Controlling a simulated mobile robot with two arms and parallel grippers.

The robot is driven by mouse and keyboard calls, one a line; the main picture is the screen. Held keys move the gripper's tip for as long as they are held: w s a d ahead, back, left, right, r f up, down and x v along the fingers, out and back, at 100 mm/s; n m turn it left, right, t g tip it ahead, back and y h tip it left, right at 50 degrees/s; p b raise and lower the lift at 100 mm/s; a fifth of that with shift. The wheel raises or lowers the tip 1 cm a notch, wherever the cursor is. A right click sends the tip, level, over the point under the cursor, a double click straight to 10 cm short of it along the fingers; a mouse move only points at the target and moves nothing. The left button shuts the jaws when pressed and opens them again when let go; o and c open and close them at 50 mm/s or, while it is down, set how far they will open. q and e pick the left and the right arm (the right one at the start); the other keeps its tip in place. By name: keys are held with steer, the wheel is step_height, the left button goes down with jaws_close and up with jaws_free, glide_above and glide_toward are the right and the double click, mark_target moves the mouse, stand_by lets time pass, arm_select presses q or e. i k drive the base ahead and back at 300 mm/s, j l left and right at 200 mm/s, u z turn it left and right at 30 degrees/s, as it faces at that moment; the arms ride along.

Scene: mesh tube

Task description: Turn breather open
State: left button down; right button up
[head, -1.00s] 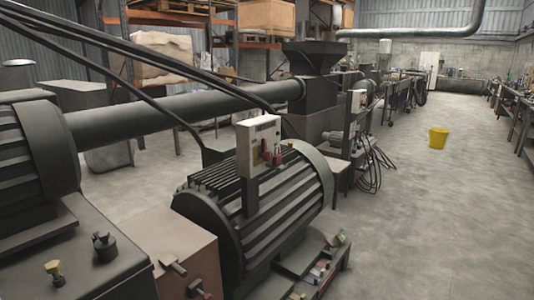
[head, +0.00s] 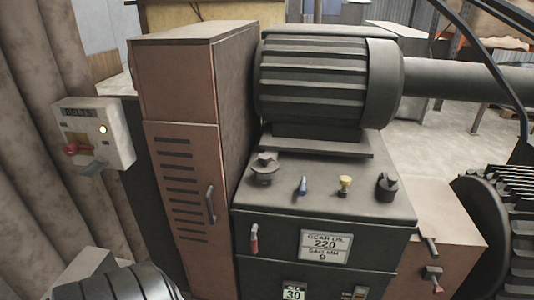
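The top of a dark gearbox (head: 320,212) carries several small fittings in a row. Neither gripper is in view.
A ribbed motor (head: 315,85) sits behind the fittings. A tall brown cabinet (head: 185,160) stands left of the gearbox. A "BELTS" switch box (head: 95,135) with a red knob is further left. A brown box (head: 440,235) with levers adjoins on the right.

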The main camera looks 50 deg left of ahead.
mark_target(302, 190)
steer(key=u, duration=1.3)
